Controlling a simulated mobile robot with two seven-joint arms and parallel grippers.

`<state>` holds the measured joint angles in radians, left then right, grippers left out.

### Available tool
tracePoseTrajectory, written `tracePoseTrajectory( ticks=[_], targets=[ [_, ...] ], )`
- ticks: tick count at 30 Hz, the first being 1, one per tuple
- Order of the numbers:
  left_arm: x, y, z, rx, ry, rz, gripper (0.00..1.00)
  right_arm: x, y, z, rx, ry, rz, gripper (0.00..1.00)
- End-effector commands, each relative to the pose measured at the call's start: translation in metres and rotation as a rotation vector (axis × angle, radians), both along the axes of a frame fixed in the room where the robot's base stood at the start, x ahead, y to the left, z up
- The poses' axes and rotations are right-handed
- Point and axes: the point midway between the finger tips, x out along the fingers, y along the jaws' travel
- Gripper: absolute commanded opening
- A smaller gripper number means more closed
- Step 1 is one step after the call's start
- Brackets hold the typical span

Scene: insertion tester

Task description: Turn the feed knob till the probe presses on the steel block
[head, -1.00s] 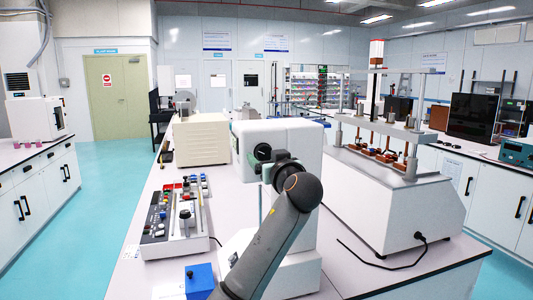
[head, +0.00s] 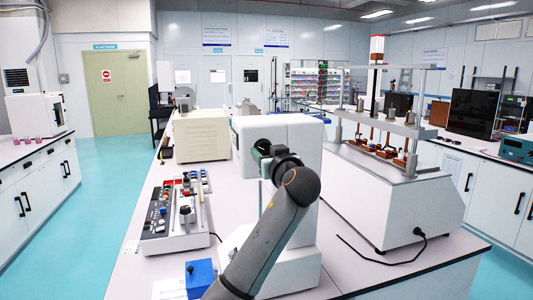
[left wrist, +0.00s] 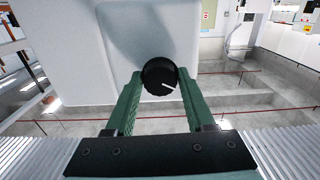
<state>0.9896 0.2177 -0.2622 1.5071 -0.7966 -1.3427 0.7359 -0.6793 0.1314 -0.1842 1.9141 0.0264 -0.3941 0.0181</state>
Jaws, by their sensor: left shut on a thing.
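The feed knob (left wrist: 160,77) is a black round knob with a white pointer line, on the front of a white tester housing (left wrist: 125,45). In the left wrist view the pointer aims right and slightly down. My left gripper (left wrist: 158,80) has its two green fingers on either side of the knob and is shut on it. In the head view my left gripper (head: 268,158) is at the upper front of the white housing (head: 293,140), and my arm covers part of it. I cannot make out the probe or the steel block in either view. My right gripper is not in view.
A control panel (head: 172,222) with knobs and buttons lies left of the housing, and a blue box (head: 199,278) is in front. A beige box (head: 201,135) stands behind. A white machine with posts (head: 388,195) and a black cable (head: 375,258) are on the right.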

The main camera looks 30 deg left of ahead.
Motion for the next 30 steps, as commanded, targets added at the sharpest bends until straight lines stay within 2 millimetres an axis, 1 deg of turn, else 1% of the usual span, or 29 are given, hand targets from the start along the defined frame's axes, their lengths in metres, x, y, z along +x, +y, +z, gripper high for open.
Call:
tracePoseTrajectory(
  ticks=[1, 3, 4, 8, 17, 26, 27, 30],
  targets=[
    [0.000, 0.000, 0.000, -0.001, 0.001, 0.000, 0.10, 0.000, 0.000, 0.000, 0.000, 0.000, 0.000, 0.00],
    [0.000, 0.000, 0.000, -0.001, 0.001, 0.000, 0.02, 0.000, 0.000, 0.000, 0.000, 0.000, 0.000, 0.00],
    [0.000, 0.000, 0.000, -0.001, 0.001, 0.000, 0.00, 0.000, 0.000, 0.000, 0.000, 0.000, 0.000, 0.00],
    [0.000, 0.000, 0.000, 0.016, 0.020, 0.000, 0.00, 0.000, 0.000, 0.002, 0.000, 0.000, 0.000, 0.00],
    [0.000, 0.000, 0.000, 0.143, 0.170, 0.000, 0.00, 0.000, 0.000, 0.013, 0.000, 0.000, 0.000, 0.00],
    [-0.001, 0.000, 0.000, 0.154, 0.180, 0.000, 0.00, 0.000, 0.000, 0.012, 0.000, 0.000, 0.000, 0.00],
    [-0.001, 0.000, 0.000, 0.154, 0.180, 0.000, 0.56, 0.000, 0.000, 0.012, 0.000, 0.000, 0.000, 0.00],
    [-0.001, 0.000, 0.000, 0.153, 0.179, 0.000, 0.67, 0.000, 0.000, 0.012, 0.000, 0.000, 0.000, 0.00]
  ],
)
